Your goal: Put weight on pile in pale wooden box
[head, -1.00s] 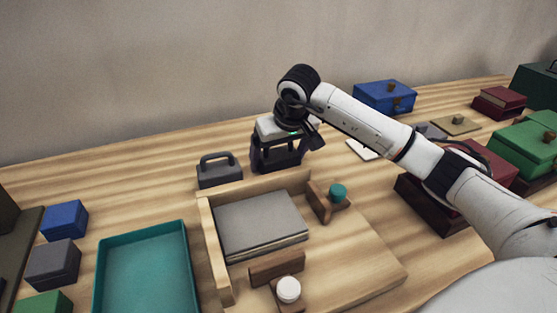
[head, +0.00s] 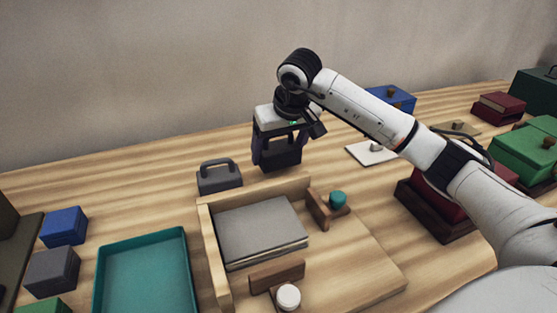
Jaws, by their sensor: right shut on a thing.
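The pale wooden box (head: 207,250) is a low tray with raised left and back walls. A grey pile (head: 262,230) of flat sheets lies inside it. A dark grey weight (head: 218,177) with a loop handle stands on the table behind the box's back left corner. My right gripper (head: 278,153) is behind the box, to the right of that weight. It is shut on a dark block-like thing (head: 284,157), mostly hidden between its fingers. It appears slightly above the table. My left gripper is not in view.
Wooden stops with a teal knob (head: 338,199) and a white knob (head: 288,296) stand beside the pile. A teal tray (head: 145,275) lies left of the box. Blue and grey blocks are at far left. Boxes and a white plate (head: 371,153) are at right.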

